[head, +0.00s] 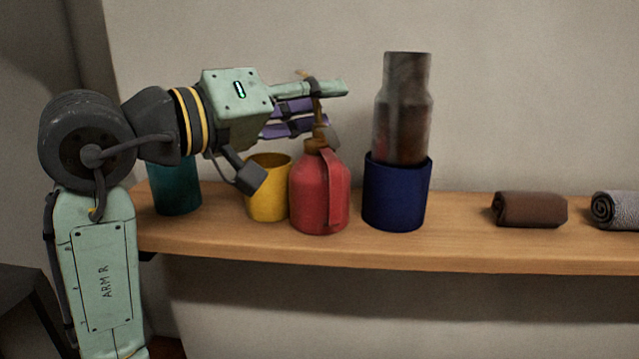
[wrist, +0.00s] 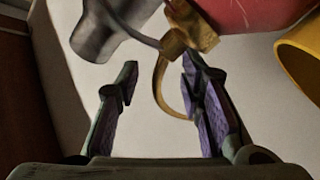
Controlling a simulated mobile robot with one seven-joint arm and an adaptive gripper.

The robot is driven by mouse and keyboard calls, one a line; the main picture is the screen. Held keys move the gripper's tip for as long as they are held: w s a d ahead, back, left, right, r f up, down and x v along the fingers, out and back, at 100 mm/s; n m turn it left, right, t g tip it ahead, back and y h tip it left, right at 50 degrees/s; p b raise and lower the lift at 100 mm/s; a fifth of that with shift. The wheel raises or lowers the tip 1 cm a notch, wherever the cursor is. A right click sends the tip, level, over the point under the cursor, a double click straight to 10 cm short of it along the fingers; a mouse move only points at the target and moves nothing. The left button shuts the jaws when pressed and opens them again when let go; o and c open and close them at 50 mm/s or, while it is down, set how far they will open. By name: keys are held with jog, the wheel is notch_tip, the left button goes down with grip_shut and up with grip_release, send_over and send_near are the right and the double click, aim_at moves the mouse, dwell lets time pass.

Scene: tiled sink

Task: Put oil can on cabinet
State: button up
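The red oil can (head: 319,195) stands upright on the wooden shelf, between a yellow cup and a blue pot. Its brass top and grey trigger are partly behind my gripper. My gripper (head: 325,107) reaches in from the left at the height of the can's top. In the wrist view its purple-padded fingers (wrist: 160,80) are apart, with part of the curved brass piece (wrist: 165,88) between them, close to the right finger; I cannot tell if they touch. The red can body also shows in the wrist view (wrist: 255,12). I cannot make out a cabinet for certain.
The wooden shelf (head: 460,249) also holds a teal pot (head: 177,190), the yellow cup (head: 268,190), the blue pot (head: 397,195) with a rusty metal bottle (head: 402,115) in it, a brown rolled towel (head: 530,210) and a grey one (head: 617,211). Shelf space is free between blue pot and brown towel.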

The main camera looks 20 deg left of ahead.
jog(key=shift+c, duration=0.5)
grip_shut()
dwell(0.4)
